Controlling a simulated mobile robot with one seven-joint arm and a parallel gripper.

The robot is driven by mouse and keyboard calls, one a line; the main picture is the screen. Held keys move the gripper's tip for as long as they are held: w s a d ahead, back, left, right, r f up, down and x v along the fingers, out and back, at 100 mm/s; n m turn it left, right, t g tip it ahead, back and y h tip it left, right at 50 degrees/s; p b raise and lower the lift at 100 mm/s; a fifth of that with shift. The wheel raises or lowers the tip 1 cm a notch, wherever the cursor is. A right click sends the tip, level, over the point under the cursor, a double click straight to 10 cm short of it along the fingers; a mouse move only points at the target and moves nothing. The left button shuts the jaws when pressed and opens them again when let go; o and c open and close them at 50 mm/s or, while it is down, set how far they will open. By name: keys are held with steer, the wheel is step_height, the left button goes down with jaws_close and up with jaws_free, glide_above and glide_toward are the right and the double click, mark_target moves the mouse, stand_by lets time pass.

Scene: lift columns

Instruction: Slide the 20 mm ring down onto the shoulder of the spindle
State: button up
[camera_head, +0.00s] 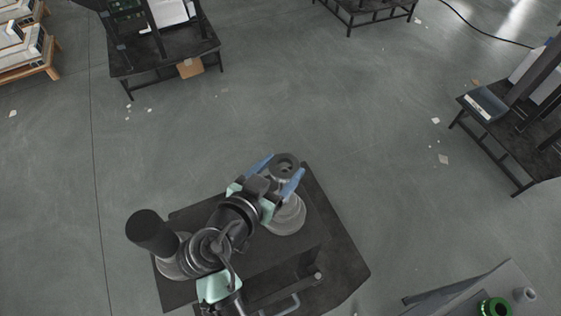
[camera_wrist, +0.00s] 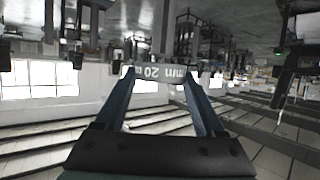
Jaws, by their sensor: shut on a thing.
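My gripper (camera_head: 286,176) has blue fingers shut on a grey ring (camera_head: 286,160). In the wrist view, my gripper (camera_wrist: 160,85) holds the ring (camera_wrist: 160,77) between its fingertips, with the marking "20 mm" upside down on its side. The grey spindle (camera_head: 287,219) stands on the dark table, its wide stepped foot showing below the ring. The ring is high above that foot. The ring and fingers hide much of the spindle's upper part and shoulder. I cannot tell whether the ring is around the spindle or just above its top.
The dark table (camera_head: 345,262) has a bare right side. A black cylinder (camera_head: 151,232) rises at its left, close to my arm. Other dark benches stand at the upper left (camera_head: 170,60) and right (camera_head: 525,140). A green ring-shaped thing (camera_head: 495,307) is at the lower right. Open floor lies between.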

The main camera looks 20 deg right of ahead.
mark_target(281, 185)
steer(key=shift+f+b, duration=2)
steer(key=shift+f, duration=1.45)
steer(key=shift+f+b, duration=3.4)
steer(key=shift+b, duration=0.4)
steer(key=o, duration=1.4)
steer(key=shift+o, duration=0.2)
steer(key=b+v, duration=0.2)
steer(key=v, duration=1.1)
